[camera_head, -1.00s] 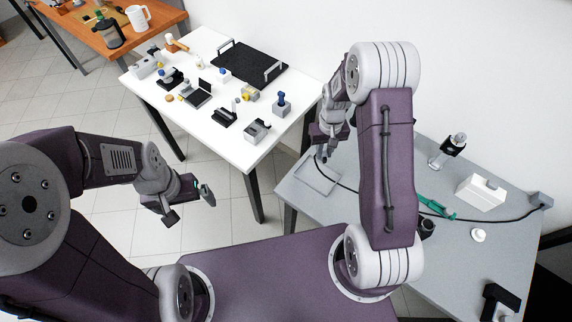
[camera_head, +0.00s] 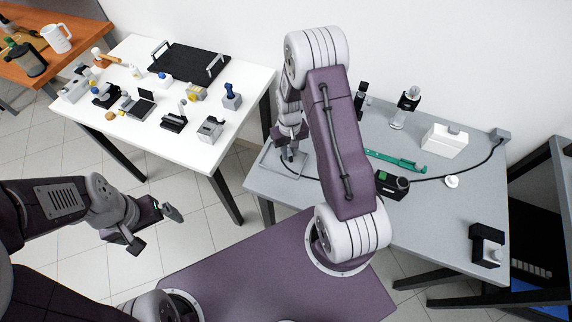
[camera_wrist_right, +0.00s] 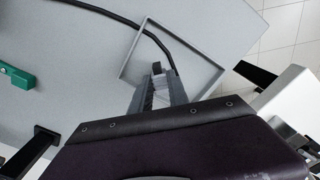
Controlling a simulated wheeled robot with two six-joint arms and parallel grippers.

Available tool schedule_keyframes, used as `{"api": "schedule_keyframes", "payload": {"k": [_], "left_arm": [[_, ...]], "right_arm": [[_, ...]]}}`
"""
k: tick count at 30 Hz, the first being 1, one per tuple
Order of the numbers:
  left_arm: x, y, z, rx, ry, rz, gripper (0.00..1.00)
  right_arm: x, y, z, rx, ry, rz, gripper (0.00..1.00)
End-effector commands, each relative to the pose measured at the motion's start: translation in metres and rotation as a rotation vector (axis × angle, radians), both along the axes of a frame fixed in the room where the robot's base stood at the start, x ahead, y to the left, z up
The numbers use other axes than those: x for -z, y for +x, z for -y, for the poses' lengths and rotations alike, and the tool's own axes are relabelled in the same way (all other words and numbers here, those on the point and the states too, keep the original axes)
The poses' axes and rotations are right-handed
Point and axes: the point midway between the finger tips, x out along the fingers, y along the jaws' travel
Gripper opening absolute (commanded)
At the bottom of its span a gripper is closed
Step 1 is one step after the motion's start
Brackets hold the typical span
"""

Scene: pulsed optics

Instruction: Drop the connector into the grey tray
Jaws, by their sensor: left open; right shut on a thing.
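The grey tray (camera_head: 266,172) is a shallow square on the near left corner of the grey table. It also shows in the right wrist view (camera_wrist_right: 190,45). My right gripper (camera_head: 290,152) is over the tray and shut. In the right wrist view its fingertips (camera_wrist_right: 157,72) hold a small dark connector (camera_wrist_right: 157,66) above the tray floor; the gap below is hard to judge. A black cable (camera_wrist_right: 150,32) runs across the tray rim beside the fingertips. My left gripper (camera_head: 153,229) is open and empty over the floor, left of the grey table.
On the grey table (camera_head: 440,220) are a green tool (camera_head: 395,161), a white box (camera_head: 444,140), a black device (camera_head: 392,184) and a black bracket (camera_head: 487,245). The cable reaches a grey box (camera_head: 500,136) at the far right. A cluttered white table (camera_head: 190,145) stands left.

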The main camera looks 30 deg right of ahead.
Motion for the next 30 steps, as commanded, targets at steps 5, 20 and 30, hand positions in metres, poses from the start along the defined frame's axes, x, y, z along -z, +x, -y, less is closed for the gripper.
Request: {"api": "schedule_keyframes", "payload": {"k": [5, 20, 30], "left_arm": [[0.003, 0.000, 0.000, 0.000, 0.000, 0.000, 1.00], [0.003, 0.000, 0.000, 0.000, 0.000, 0.000, 1.00], [0.005, 0.000, 0.000, 0.000, 0.000, 0.000, 1.00]], "right_arm": [[0.003, 0.000, 0.000, 0.000, 0.000, 0.001, 0.00], [0.002, 0.000, 0.000, 0.000, 0.000, 0.001, 0.46], [-0.063, 0.002, 0.001, 0.000, -0.001, 0.007, 0.46]]}}
